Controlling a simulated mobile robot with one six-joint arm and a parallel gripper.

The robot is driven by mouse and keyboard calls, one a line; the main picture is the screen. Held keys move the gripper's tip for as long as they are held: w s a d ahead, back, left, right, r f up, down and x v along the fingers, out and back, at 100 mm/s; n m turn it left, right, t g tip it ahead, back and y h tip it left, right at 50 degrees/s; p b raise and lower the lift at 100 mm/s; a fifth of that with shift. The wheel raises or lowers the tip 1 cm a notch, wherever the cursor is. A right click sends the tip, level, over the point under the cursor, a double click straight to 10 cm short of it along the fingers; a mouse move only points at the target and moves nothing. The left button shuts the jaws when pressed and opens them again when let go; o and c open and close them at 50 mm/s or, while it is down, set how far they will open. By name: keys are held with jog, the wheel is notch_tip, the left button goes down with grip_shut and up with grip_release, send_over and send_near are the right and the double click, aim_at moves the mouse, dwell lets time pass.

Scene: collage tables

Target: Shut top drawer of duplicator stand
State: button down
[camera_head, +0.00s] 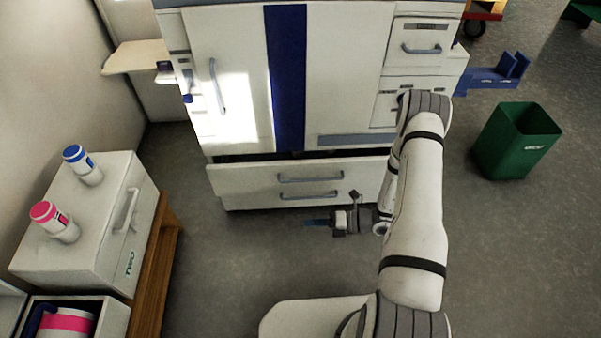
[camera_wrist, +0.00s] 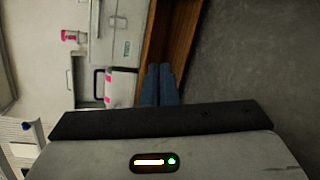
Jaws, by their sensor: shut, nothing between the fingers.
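The duplicator (camera_head: 345,60) is a large white machine with a blue stripe. Below it, a white drawer front (camera_head: 245,182) of the stand stands out from the body, with a dark gap (camera_head: 240,157) behind its top edge. Two grey handles, an upper one (camera_head: 310,178) and a lower one (camera_head: 308,195), show on the front; I cannot tell where one drawer ends and another begins. My gripper (camera_head: 308,222) is in front of the stand, low and pointing left, its blue fingers together and empty. The fingers also show in the wrist view (camera_wrist: 159,72). Contact with the drawer is not visible.
At left, a white cabinet (camera_head: 75,235) with a blue-capped bottle (camera_head: 83,165) and a pink-capped bottle (camera_head: 55,222) stands on a wooden table (camera_head: 158,255). A green bin (camera_head: 515,140) stands at right. Grey floor (camera_head: 225,270) is clear between table and stand.

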jog(key=w+d+m+t+h, duration=0.2)
jog(key=w+d+m+t, duration=0.2)
jog(key=w+m+t, duration=0.6)
jog(key=b, duration=0.5)
send_near(292, 165)
jog(key=shift+m, duration=0.4)
jog(key=x, duration=0.5)
jog(key=shift+a+f, duration=0.1)
jog(key=shift+a, duration=0.25)
jog(key=shift+w, duration=0.3)
